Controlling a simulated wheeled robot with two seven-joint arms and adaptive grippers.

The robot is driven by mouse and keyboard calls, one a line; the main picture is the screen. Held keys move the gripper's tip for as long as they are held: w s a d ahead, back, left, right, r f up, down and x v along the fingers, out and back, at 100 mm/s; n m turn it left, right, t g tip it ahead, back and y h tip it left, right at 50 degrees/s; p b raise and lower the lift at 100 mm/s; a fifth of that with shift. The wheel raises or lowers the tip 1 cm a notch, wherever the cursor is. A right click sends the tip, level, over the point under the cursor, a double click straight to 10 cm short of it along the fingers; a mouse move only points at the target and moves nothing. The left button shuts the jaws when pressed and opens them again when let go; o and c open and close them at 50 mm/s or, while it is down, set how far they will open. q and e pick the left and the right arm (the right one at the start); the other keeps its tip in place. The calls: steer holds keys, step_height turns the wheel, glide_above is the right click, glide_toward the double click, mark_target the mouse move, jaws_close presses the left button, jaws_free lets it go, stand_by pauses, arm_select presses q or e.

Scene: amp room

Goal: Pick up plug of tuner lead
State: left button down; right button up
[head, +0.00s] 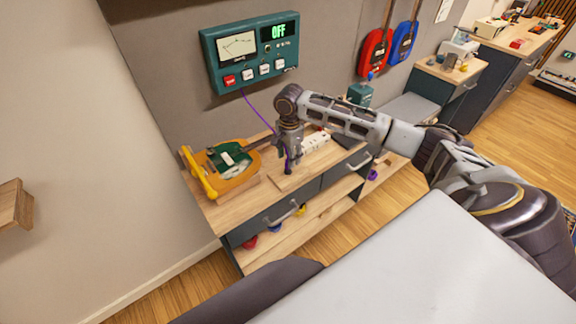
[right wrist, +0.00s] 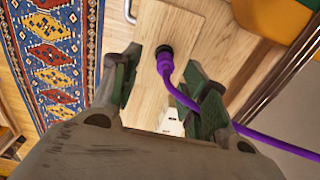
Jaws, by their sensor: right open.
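The purple lead (right wrist: 187,103) ends in a purple plug with a black end (right wrist: 164,58), lying at the wooden board in the right wrist view. In the head view the plug (head: 288,165) shows just below my right gripper (head: 289,147). The lead runs up towards the green tuner panel (head: 252,52) on the wall, whose display reads OFF. My right gripper (right wrist: 165,90) is open, its fingers on either side of the view around the plug and lead. I cannot tell whether a finger touches the lead. My left gripper is not in view.
A white power strip (head: 315,141) lies right of the gripper on the wooden cabinet top (head: 240,208). A yellow and green device (head: 226,162) stands to its left. Red and blue guitar-shaped items (head: 374,52) hang on the wall. A patterned rug (right wrist: 50,60) lies below the cabinet.

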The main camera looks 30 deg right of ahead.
steer(key=shift+w+f, duration=0.2)
steer(key=shift+f, duration=1.1)
steer(key=shift+w+f, duration=0.15)
steer(key=shift+f, duration=1.15)
jaws_close()
steer(key=shift+r, duration=5.05)
steer(key=shift+r+p, duration=1.5)
steer(key=shift+p, duration=1.45)
